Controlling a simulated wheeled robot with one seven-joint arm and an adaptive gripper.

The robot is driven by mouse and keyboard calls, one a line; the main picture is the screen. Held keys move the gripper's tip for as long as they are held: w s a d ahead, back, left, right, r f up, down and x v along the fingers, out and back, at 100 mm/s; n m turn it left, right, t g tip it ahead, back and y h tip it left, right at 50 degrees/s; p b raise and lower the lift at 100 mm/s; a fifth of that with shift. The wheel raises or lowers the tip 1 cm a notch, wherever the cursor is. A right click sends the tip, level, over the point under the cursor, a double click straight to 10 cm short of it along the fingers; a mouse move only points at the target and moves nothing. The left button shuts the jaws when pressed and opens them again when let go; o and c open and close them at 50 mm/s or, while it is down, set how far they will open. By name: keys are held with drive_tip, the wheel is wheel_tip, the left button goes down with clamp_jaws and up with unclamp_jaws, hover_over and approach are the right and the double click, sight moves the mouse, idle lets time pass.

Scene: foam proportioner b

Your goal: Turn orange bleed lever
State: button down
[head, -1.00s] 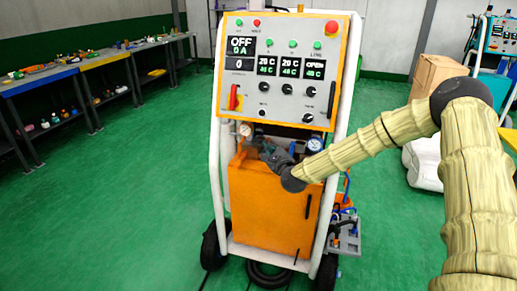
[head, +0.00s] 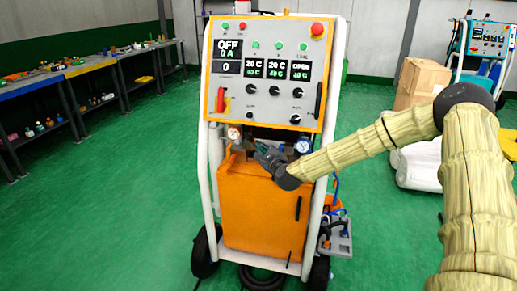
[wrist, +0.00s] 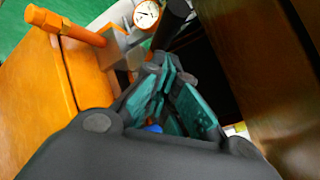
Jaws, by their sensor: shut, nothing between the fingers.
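The orange lever (wrist: 68,26) shows in the upper left of the wrist view, a round orange bar with a hexagonal end, joined to a grey fitting (wrist: 122,50). My gripper (wrist: 163,70), dark with teal finger pads, is shut and empty. Its tips are right of the lever and below it in the wrist view, apart from the lever's bar. In the head view my gripper (head: 262,152) is at the opening above the orange cabinet door of the machine (head: 262,215). I cannot make out the lever clearly there.
Pressure gauges flank the opening, one at left (head: 233,133) and one at right (head: 302,146). The control panel (head: 265,75) is above. A dark cylinder (wrist: 172,24) stands beyond my fingertips. Workbenches (head: 80,70) are at far left; green floor is clear between.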

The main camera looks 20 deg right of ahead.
drive_tip(key=s, duration=1.1)
drive_tip(key=shift+s+d+r+b, duration=0.25)
drive_tip(key=shift+d+r+b, duration=0.05)
drive_tip(key=shift+d, duration=0.1)
drive_tip(key=s+a+f+n+g+y+p, duration=0.2)
drive_tip(key=s+a+f+n+g, duration=0.2)
drive_tip(key=s+a+f+n, duration=0.45)
drive_tip(key=s+a+f+n+g+y+p, duration=0.1)
drive_tip(key=s+a+f+n+g+p, duration=0.3)
drive_tip(key=s+a+f, duration=0.75)
drive_tip(key=s+d+f+n+g+p, duration=0.1)
drive_tip(key=s+f+n+g, duration=0.2)
drive_tip(key=s, duration=0.6)
drive_tip(key=s+d+f+n+g+h+p, duration=0.1)
drive_tip(key=s+f+n+g, duration=0.2)
drive_tip(key=s+n, duration=0.3)
drive_tip(key=s+d+f+n+g+h+p, duration=0.1)
drive_tip(key=s+f+n+g, duration=0.2)
drive_tip(key=s, duration=1.1)
wheel_tip(320, 180, down, 3)
drive_tip(key=shift+r+n+p, duration=0.2)
drive_tip(key=shift+n+p, duration=0.1)
drive_tip(key=shift+n, duration=0.95)
drive_tip(key=shift+w, duration=0.1)
